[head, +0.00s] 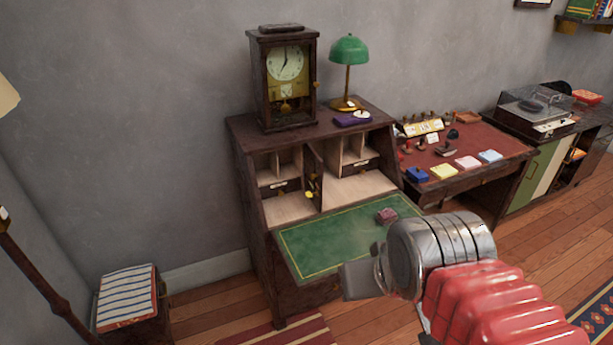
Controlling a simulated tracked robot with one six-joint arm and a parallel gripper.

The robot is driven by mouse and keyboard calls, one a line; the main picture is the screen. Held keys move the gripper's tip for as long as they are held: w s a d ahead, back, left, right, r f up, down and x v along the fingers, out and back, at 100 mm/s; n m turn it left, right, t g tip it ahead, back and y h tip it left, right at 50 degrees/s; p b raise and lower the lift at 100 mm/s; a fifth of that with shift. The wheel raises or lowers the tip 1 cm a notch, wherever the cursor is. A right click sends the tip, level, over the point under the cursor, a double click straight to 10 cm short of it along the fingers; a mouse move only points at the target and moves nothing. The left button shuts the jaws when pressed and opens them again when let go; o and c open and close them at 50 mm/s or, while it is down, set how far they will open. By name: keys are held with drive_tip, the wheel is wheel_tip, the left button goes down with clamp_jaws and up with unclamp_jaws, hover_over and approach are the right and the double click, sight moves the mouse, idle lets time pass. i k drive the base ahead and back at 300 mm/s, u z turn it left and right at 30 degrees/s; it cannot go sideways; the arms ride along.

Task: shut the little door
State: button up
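The little door (315,172) is a narrow dark wood panel in the middle of the writing desk (258,225), between the pigeonholes. It appears to stand open, swung outward and seen at a steep angle. A small yellow piece (309,195), perhaps a knob or key, shows near its lower part. My gripper (360,280) is at the front edge of the desk's lowered green flap, well apart from the door. Its fingers are partly hidden by my wrist, so its opening is unclear.
A small reddish object (386,215) lies on the green flap (325,245), near its right side. A clock (285,75), green lamp (349,50) and purple item (352,119) stand on the desk top. A red-topped table (480,150) stands to the right.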

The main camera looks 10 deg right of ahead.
sight(313, 163)
drive_tip(key=z, duration=0.05)
drive_tip(key=i, duration=1)
